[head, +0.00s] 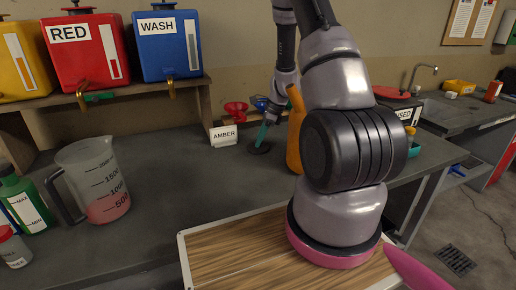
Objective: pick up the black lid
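A flat black disc, which looks like the black lid (258,149), lies on the dark bench just right of the AMBER sign. My gripper (261,143) points down at it from above, with teal fingers reaching to or just over the disc. I cannot tell whether the fingers touch it. The fingers overlap from this side, so any gap between them is not clear.
The AMBER sign (223,136) stands close left of the disc, with red (236,109) and blue funnels (260,103) behind. An orange bottle (295,135) stands close right, partly hidden by my arm. A measuring jug (93,180) stands left; the bench between is clear.

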